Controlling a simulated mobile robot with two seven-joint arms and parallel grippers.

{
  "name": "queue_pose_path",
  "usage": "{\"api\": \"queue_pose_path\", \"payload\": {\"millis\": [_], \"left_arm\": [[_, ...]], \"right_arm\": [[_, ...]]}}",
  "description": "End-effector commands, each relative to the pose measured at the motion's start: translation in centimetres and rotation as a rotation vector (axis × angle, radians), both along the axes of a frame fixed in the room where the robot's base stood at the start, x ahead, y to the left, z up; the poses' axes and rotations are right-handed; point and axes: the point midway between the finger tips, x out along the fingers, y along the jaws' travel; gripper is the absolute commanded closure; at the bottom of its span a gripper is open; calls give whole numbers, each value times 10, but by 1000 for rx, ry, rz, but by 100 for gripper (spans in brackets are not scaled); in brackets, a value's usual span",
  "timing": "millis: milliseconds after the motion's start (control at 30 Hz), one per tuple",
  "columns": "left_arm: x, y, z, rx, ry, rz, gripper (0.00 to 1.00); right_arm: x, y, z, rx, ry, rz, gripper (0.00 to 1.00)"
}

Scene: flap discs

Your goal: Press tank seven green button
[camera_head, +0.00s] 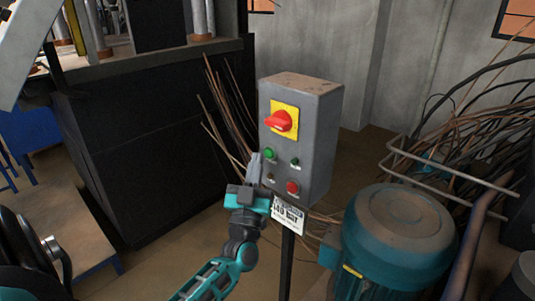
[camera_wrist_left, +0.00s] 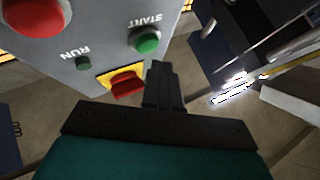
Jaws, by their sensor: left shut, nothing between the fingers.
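A grey control box (camera_head: 316,135) on a dark post stands in the middle of the head view. Its green button (camera_head: 270,154) is at the left of the front face; the left wrist view shows it upside down (camera_wrist_left: 146,40), labelled START. My left gripper (camera_head: 254,160) is shut and empty, pointing up just beside and below the green button. In the left wrist view the closed fingers (camera_wrist_left: 160,75) end close to the button; I cannot tell whether they touch. The button is not covered. My right gripper is not in view.
The box also carries a red rotary switch (camera_head: 279,121) on a yellow plate, a small green RUN lamp (camera_head: 295,162) and a red button (camera_head: 292,188). A white sign (camera_head: 288,215) hangs below. A teal motor (camera_head: 395,240) stands right; a dark machine (camera_head: 150,140) stands left.

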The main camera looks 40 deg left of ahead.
Motion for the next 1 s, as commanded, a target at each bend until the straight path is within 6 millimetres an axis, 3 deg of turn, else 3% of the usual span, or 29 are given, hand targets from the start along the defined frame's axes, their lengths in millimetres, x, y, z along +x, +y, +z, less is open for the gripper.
{"api": "queue_pose_path", "payload": {"millis": [1000], "left_arm": [[9,-1,0,0,0,0,100]], "right_arm": [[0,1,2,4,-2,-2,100]]}}
